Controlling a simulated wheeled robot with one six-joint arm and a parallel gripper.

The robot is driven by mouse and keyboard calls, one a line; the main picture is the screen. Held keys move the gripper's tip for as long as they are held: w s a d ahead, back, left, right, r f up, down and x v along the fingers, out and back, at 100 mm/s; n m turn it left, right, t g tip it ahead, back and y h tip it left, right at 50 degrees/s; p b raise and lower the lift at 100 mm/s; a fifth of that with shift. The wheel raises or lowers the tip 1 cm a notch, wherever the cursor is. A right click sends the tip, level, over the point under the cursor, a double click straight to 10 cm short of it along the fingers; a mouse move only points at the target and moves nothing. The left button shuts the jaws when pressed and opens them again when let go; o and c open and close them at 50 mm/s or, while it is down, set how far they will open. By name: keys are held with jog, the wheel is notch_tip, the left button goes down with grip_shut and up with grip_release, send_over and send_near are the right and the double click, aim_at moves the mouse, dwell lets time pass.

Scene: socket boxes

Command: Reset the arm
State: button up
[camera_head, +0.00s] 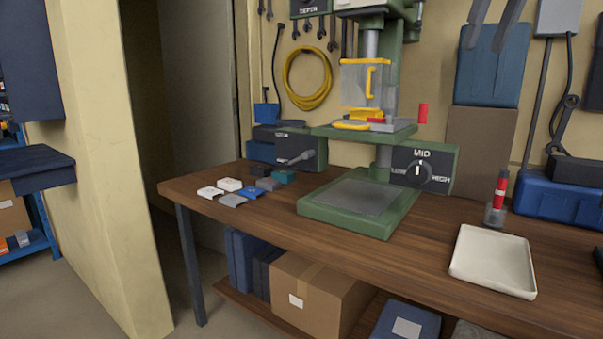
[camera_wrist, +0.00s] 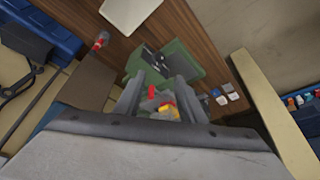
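My gripper (camera_head: 484,45) shows at the top right of the head view as two grey fingers pointing down, high above the bench and in front of the wall. In the wrist view its fingers (camera_wrist: 158,84) stand apart with a gap between them. It is open, and I see nothing held. The rest of the arm is out of the head view. The green drill press (camera_head: 345,205) stands left of the gripper on the wooden bench (camera_head: 430,245). In the wrist view the press (camera_wrist: 190,62) appears beyond the fingers.
Several small socket boxes (camera_head: 251,193) lie at the bench's left end. A white tray (camera_head: 493,261) and a red-handled tool (camera_head: 500,190) are at the right. A blue bin (camera_head: 560,200) stands at the back right. The bench front between press and tray is clear.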

jog(key=s+a+f, duration=0.1)
jog(key=s+f, duration=0.4)
jog(key=f, duration=1.3)
jog(key=s+a+f, duration=0.1)
jog(key=s+f, duration=0.5)
jog(key=f, duration=1.3)
jog(key=s+a+f+m, duration=0.1)
jog(key=s+f, duration=0.5)
jog(key=f, duration=1.3)
jog(key=shift+s, duration=0.2)
